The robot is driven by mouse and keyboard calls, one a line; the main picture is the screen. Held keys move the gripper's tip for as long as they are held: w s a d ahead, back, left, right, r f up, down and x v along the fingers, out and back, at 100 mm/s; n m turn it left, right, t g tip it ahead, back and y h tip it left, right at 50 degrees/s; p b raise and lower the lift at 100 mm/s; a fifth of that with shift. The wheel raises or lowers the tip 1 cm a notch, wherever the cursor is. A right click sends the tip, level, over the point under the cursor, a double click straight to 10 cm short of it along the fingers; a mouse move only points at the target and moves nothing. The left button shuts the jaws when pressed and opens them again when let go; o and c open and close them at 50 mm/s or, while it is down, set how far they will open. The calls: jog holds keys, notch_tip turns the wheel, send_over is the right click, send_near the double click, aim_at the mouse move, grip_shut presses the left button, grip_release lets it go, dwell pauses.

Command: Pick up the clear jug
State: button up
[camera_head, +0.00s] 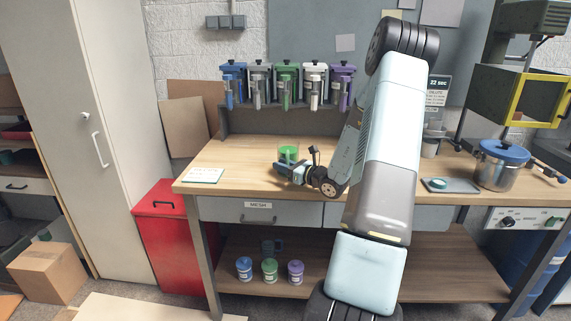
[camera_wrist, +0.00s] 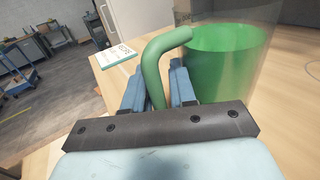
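The clear jug (camera_head: 288,154) holds green liquid and is at the wooden bench, toward its left half. In the wrist view the jug (camera_wrist: 232,60) fills the upper right, with a curved green handle (camera_wrist: 153,72) on its left side. My gripper (camera_wrist: 157,76) has its two blue fingers close on either side of the handle and looks shut on it. In the head view my gripper (camera_head: 290,172) is low in front of the jug and hides part of its base. Whether the jug's base touches the bench cannot be told.
Several coloured bottles (camera_head: 287,86) hang on a rack behind the jug. A white card (camera_head: 203,175) lies at the bench's left end. A steel pot with a blue lid (camera_head: 500,165) and a grey tray (camera_head: 450,185) are at the right. The bench top (camera_head: 232,160) left of the jug is clear.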

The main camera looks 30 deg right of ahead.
grip_shut()
dwell(1.3)
